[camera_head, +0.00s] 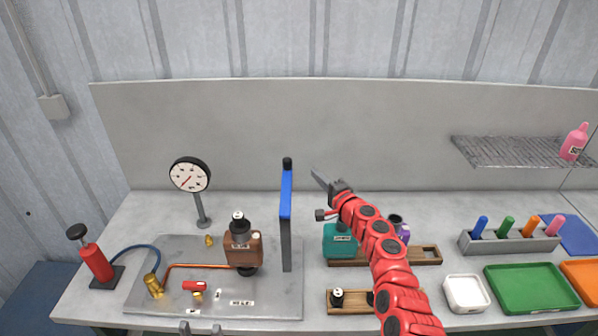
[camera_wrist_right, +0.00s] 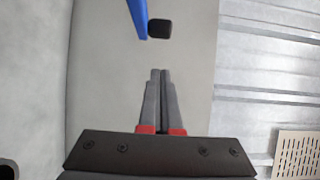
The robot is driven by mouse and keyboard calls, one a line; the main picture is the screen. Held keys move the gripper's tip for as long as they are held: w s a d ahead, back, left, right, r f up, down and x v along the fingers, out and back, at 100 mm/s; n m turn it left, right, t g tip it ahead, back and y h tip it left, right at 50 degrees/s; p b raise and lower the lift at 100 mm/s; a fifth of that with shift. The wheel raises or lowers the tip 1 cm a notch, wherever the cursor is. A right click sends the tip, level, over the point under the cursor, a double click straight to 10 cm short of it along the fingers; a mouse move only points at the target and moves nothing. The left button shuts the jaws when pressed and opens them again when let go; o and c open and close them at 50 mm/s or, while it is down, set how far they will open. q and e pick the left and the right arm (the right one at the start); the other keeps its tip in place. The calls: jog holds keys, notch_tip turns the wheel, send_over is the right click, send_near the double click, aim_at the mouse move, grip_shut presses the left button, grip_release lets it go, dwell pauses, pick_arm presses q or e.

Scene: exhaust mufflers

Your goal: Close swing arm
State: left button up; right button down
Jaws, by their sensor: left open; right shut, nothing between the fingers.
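The metal plate (camera_head: 140,300) carries a brown device (camera_head: 243,248), a copper pipe and brass fittings. A dial gauge (camera_head: 189,175) stands behind it, and a red pump (camera_head: 96,262) at left. A teal block (camera_head: 340,242) and wooden holders lie beside my right arm; trays are at right.

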aim_at(286, 185)
jog(key=w+a+b, duration=0.2)
jog(key=w+a, duration=0.2)
jog(key=a, duration=0.1)
jog(key=shift+a+r, duration=0.2)
dwell(0.4)
